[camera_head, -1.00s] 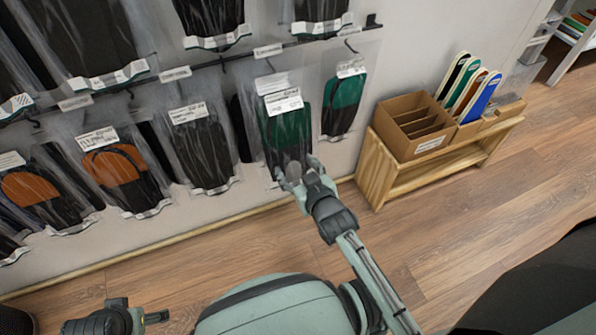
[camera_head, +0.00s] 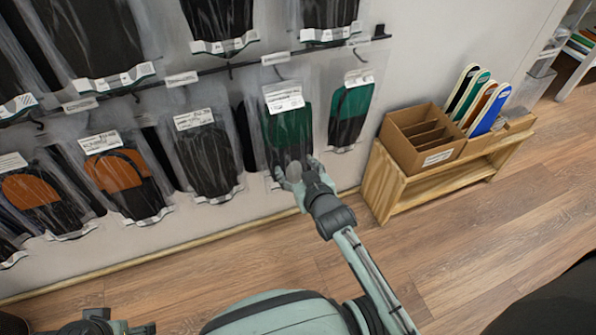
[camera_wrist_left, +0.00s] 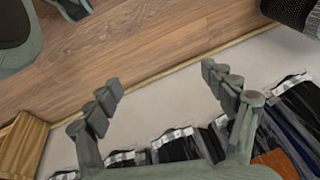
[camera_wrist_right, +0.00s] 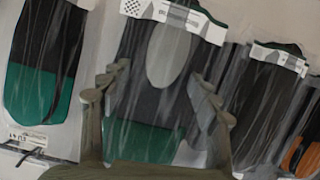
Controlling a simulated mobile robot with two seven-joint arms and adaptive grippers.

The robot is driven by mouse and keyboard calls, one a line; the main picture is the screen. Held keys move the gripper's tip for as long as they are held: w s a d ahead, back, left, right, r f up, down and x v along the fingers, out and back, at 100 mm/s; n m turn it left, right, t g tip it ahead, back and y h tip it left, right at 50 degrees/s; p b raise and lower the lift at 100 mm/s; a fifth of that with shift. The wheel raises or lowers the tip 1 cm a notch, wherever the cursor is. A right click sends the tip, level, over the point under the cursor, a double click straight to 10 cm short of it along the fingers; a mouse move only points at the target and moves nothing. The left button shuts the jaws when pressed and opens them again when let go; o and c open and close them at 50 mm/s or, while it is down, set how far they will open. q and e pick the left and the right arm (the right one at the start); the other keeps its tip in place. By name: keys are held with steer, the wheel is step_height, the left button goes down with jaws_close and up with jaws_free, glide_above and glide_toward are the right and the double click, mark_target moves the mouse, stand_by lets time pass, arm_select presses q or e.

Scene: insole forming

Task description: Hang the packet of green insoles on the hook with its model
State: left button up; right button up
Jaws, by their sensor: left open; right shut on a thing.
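The packet of green insoles (camera_head: 289,132) is clear, with green-and-black insoles and a white label. It is upright against the lower row of the wall, below a hook (camera_head: 277,73). My right gripper (camera_head: 305,176) is shut on its lower part; the right wrist view shows the fingers (camera_wrist_right: 155,105) at both sides of the packet (camera_wrist_right: 150,140). A like green packet (camera_head: 350,112) hangs just to the right. Whether the held packet's top is on the hook cannot be told. My left gripper (camera_wrist_left: 163,88) is open and empty, away from the wall packets.
Packets with black insoles (camera_head: 205,155) and orange-and-black insoles (camera_head: 125,180) hang to the left. A dark rail (camera_head: 215,67) runs above them. A low wooden bench (camera_head: 400,185) with a cardboard box (camera_head: 415,135) stands to the right. The floor in front is clear.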

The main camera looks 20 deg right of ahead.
steer(key=shift+w+b, duration=0.45)
steer(key=shift+w, duration=0.3)
steer(key=shift+w+f, duration=0.1)
steer(key=shift+w, duration=0.05)
steer(key=shift+w+f, duration=0.2)
steer(key=shift+w, duration=0.2)
steer(key=shift+w+f, duration=0.1)
steer(key=shift+f, duration=0.05)
arm_select(q)
step_height(320, 180, up, 3)
steer(key=shift+w+f, duration=0.1)
steer(key=shift+w, duration=0.05)
steer(key=shift+s+p, duration=0.2)
steer(key=shift+p, duration=0.1)
arm_select(e)
steer(key=shift+f, duration=0.1)
arm_select(q)
steer(key=shift+s, duration=0.15)
